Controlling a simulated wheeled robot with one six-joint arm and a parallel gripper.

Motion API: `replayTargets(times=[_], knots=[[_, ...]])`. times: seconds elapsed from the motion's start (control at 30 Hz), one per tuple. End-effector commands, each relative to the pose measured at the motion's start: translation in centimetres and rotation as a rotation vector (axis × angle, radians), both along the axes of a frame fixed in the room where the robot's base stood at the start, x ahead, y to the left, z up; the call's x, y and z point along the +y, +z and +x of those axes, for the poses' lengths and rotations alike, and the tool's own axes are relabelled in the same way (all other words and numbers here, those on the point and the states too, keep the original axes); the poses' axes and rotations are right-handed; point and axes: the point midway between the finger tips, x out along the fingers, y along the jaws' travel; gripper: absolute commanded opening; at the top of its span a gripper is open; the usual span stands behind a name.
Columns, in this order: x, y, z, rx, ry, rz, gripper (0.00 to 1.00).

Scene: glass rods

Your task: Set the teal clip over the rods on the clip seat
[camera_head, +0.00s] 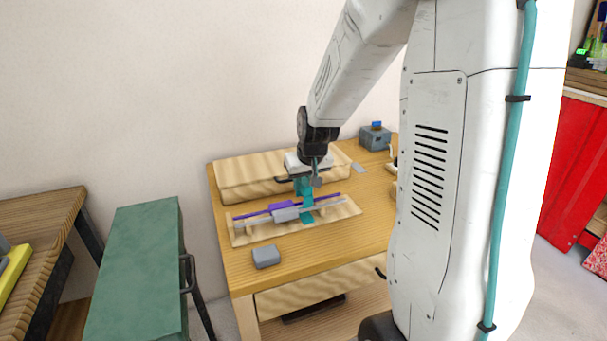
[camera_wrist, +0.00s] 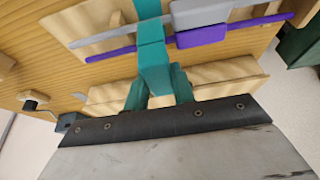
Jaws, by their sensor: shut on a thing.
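My gripper (camera_head: 304,184) points down above the wooden board and is shut on the teal clip (camera_head: 307,201). In the wrist view the fingers (camera_wrist: 159,88) close around the near end of the clip (camera_wrist: 151,45). The clip crosses in front of a purple rod (camera_wrist: 105,54) and a pale grey rod (camera_wrist: 105,38), hiding part of both. I cannot tell whether it touches them. In the head view the rods lie along the board, the purple rod (camera_head: 325,197) behind. The clip seat is not clearly distinguishable; a teal patch (camera_head: 307,218) shows at the board's front.
Purple and grey blocks (camera_head: 285,214) sit on the rods left of the clip. A grey block (camera_head: 266,257) lies on the table (camera_head: 232,264) in front of the board (camera_head: 345,212). A wooden box (camera_head: 240,178) stands behind, and a grey box (camera_head: 375,137) at the back right.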

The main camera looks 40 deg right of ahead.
Motion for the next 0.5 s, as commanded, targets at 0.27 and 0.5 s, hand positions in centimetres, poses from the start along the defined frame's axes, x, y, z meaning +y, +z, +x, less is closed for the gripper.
replayTargets(times=[0.27, 0.5], knots=[[-0.1, -2.6, -0.1, 0.001, -0.002, 0.001, 0.03], [-0.3, -3.4, -0.1, 0.0, -0.004, 0.0, 0.03]])
